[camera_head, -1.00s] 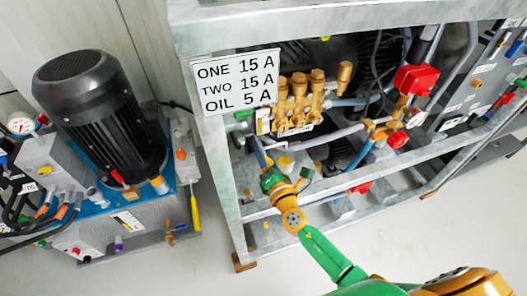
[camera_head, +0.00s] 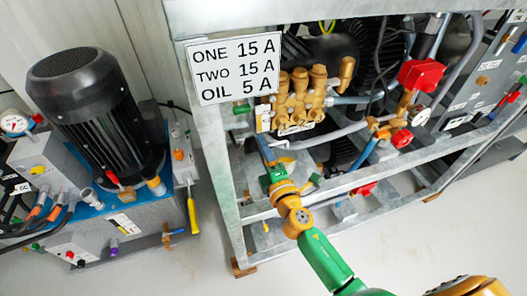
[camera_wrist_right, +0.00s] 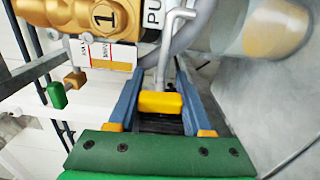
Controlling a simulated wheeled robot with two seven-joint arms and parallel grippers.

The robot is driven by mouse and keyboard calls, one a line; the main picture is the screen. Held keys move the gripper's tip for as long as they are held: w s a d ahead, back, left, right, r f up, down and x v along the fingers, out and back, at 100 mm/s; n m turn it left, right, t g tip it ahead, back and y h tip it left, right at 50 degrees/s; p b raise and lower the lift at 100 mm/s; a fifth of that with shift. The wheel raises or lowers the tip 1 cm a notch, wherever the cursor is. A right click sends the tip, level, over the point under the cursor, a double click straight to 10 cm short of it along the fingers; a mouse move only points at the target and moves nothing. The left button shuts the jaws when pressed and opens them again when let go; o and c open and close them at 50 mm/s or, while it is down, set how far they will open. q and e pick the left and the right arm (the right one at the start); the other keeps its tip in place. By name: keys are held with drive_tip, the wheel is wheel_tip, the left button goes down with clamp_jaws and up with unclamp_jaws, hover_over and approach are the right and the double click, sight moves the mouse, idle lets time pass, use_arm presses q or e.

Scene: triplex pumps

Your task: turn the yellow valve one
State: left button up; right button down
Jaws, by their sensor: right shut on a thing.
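The yellow valve handle (camera_wrist_right: 160,103) sits between the two blue fingers of my right gripper (camera_wrist_right: 158,80) in the right wrist view. The fingers are shut on it, one on each side. A bent white pipe (camera_wrist_right: 168,45) rises just beyond the handle. In the head view my right gripper (camera_head: 266,150) reaches into the frame below the brass pump, and the handle cannot be made out there. My left gripper is not in view.
The brass pump (camera_head: 300,98), marked 1 in the wrist view, is just above my gripper. A grey steel frame (camera_head: 225,170) surrounds the pumps, with its lower rail close to my wrist. A black motor unit (camera_head: 105,115) stands left; floor between is clear.

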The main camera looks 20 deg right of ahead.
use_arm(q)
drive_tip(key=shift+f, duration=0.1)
use_arm(e)
drive_tip(key=shift+m, duration=0.4)
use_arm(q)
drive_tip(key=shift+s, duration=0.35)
use_arm(e)
drive_tip(key=shift+c, duration=1.6)
unclamp_jaws()
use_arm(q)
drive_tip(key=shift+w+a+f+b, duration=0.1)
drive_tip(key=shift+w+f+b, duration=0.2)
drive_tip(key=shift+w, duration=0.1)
use_arm(e)
drive_tip(key=s, duration=0.7)
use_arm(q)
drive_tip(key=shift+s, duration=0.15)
use_arm(e)
drive_tip(key=shift+d, duration=0.1)
